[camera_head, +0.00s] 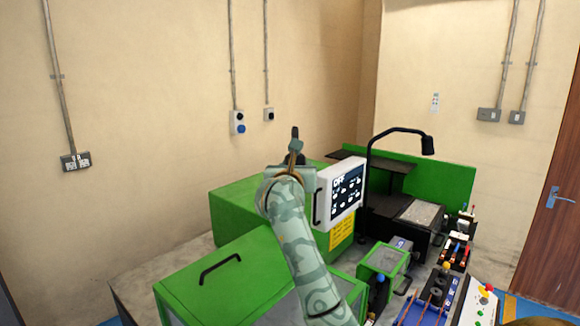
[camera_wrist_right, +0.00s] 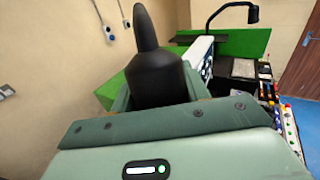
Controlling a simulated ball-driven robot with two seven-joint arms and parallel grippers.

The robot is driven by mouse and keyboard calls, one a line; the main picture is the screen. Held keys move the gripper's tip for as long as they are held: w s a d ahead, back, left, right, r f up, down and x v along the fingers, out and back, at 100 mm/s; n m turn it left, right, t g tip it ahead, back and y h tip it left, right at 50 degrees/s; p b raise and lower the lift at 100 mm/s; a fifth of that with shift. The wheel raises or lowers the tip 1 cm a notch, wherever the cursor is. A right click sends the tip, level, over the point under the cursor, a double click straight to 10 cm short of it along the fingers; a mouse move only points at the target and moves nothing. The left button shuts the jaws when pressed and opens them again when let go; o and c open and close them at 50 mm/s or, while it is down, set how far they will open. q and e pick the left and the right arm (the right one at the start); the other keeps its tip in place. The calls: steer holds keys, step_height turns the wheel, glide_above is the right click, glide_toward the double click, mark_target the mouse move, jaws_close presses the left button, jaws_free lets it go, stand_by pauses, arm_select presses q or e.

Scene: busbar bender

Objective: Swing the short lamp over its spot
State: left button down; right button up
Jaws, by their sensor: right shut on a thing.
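My right gripper (camera_head: 294,160) is raised above the green machine and shut on a dark, tapered piece (camera_head: 295,134). In the right wrist view this black piece (camera_wrist_right: 158,70) stands upright between the jaws with its narrow end up. It looks like the head of the short lamp, but its stem and base are hidden. A second black lamp (camera_head: 399,131) with a long bent arm stands farther right, its head (camera_head: 428,146) hanging down over the bender; it also shows in the right wrist view (camera_wrist_right: 230,8). My left gripper is out of view.
A white control panel (camera_head: 339,190) reading "OFF" stands just right of my right forearm. Green machine housings (camera_head: 240,208) with a black handle (camera_head: 220,268) lie below and left. A tool bench (camera_head: 440,297) and control box (camera_head: 484,300) are at lower right. The wall side is clear.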

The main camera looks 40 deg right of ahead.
stand_by(0.3)
steer(key=o, duration=1.2)
steer(key=shift+o, duration=0.8)
steer(key=shift+w, duration=0.1)
steer(key=shift+a, duration=0.1)
steer(key=v, duration=1.6)
steer(key=shift+f, duration=0.15)
